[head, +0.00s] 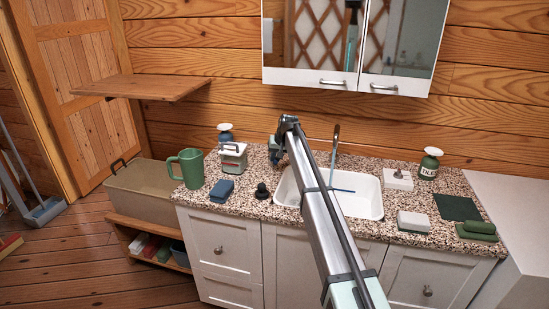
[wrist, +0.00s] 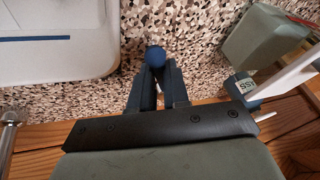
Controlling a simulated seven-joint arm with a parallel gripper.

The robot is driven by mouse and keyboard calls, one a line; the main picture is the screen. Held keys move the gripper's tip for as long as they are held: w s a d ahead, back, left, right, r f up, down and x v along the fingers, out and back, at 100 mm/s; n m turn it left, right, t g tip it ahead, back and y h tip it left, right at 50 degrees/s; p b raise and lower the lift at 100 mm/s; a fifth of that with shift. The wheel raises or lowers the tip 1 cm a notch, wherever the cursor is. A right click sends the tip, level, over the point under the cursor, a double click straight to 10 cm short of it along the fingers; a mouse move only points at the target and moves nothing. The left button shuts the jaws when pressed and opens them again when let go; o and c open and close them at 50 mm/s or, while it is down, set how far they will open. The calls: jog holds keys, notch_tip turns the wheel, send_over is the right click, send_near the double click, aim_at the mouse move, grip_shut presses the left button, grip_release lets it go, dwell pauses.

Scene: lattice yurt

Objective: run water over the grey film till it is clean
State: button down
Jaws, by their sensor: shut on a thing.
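My gripper (head: 274,150) is over the counter's back part, just left of the sink (head: 371,184). In the wrist view my gripper (wrist: 155,70) is shut on a small blue round thing (wrist: 155,55), of which only the rounded end shows. The fingers hide the rest, and I cannot tell what it is. The chrome tap (head: 335,148) stands behind the sink; part of it also shows in the wrist view (wrist: 9,122). A thin blue stick (head: 342,190) lies at the sink. I cannot make out a grey film.
The mirror cabinet (head: 395,87) hangs above.

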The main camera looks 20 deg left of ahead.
jog(key=c, duration=1.1)
grip_release()
jog(key=v, duration=1.4)
jog(key=shift+a, duration=0.1)
